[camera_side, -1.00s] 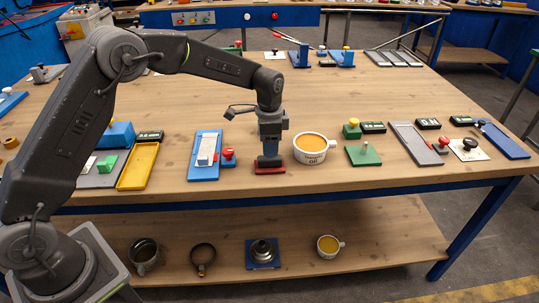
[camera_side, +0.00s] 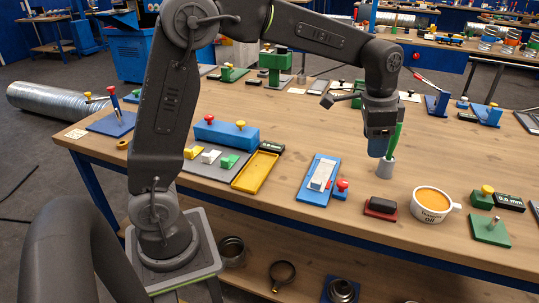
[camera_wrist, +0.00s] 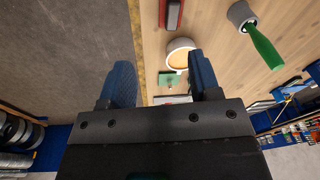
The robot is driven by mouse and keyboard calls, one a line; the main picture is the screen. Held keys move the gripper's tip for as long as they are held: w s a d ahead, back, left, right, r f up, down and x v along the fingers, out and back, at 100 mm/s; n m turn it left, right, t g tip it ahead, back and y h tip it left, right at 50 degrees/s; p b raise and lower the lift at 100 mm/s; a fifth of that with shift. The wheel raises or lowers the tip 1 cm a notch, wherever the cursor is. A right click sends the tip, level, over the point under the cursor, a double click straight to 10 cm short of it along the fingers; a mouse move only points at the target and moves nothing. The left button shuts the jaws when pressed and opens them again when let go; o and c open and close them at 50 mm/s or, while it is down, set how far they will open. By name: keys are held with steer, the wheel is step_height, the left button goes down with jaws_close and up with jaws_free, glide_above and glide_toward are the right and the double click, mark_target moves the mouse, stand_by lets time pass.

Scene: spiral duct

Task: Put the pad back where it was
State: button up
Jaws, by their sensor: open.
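The dark pad (camera_side: 382,203) lies on a red base (camera_side: 378,215) near the front edge of the wooden table, just left of a white cup of orange-yellow liquid (camera_side: 432,203). The red base with a dark top also shows at the top of the wrist view (camera_wrist: 172,14). My gripper (camera_side: 378,150) is raised above the table, up and behind the pad, apart from it in the side view. In the wrist view, its two blue fingers (camera_wrist: 162,82) are spread wide with nothing held between them.
A grey holder (camera_side: 386,166) with a green-handled tool (camera_side: 397,137) stands close beside my gripper. A blue board with a whetstone-like block (camera_side: 319,178) lies left of the pad. A green plate with a peg (camera_side: 489,230) is right of the cup.

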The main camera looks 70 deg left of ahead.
steer(key=s+a+r+n+t, duration=0.1)
steer(key=s+n+t, duration=0.3)
steer(key=s, duration=2)
steer(key=shift+s+a+r+n, duration=0.15)
steer(key=shift+s+r+n, duration=0.1)
steer(key=shift+n, duration=0.95)
